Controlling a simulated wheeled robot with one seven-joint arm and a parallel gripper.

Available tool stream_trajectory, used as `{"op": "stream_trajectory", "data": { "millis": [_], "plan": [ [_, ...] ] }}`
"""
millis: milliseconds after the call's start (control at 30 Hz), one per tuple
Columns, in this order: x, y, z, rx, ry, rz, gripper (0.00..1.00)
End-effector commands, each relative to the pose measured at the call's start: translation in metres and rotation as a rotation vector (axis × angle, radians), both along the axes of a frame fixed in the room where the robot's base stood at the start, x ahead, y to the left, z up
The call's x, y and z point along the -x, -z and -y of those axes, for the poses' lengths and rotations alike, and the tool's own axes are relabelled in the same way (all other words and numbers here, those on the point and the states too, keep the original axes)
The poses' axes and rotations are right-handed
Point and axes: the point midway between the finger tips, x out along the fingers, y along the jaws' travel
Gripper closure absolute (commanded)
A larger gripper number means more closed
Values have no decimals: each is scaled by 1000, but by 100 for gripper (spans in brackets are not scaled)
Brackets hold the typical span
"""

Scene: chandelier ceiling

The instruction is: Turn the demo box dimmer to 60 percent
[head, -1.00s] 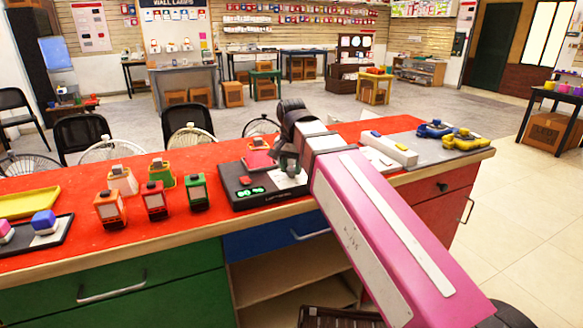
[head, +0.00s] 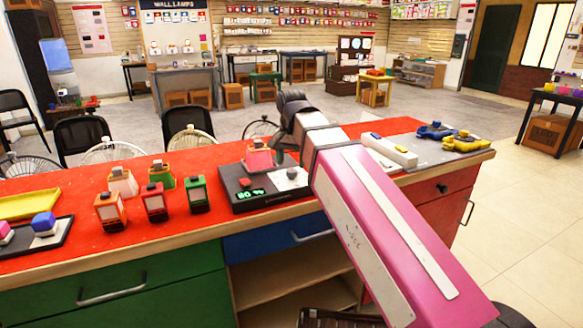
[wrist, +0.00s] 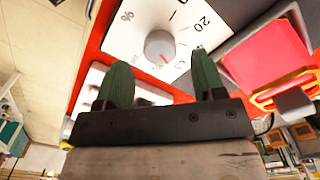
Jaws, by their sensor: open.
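The demo box (head: 240,204) is a black box on the red counter, with a red button and a green display (head: 250,195) that seems to read 60 %, though the first digit is small and unsure. Its white dial plate (head: 297,184) carries a grey dimmer knob (head: 291,173). In the wrist view the knob (wrist: 160,46) has a red mark on its lower edge, and a 20 shows on the plate (wrist: 125,40). My gripper (wrist: 161,60) is open, its two green fingers apart and empty, with the knob beyond and between the tips. No finger visibly touches it.
A white bar-shaped device (head: 390,151) lies to the right on a grey mat (head: 430,150).

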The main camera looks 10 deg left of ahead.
Motion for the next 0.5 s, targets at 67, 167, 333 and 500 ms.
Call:
{"op": "stream_trajectory", "data": {
  "millis": [67, 167, 333, 500],
  "plan": [
    [-1, -14, -1, -1, 0, 2, 37],
    [-1, -30, -1, -1, 0, 1, 37],
    [-1, -54, -1, -1, 0, 1, 37],
    [-1, -70, -1, 0, 0, 1, 37]
  ]
}}
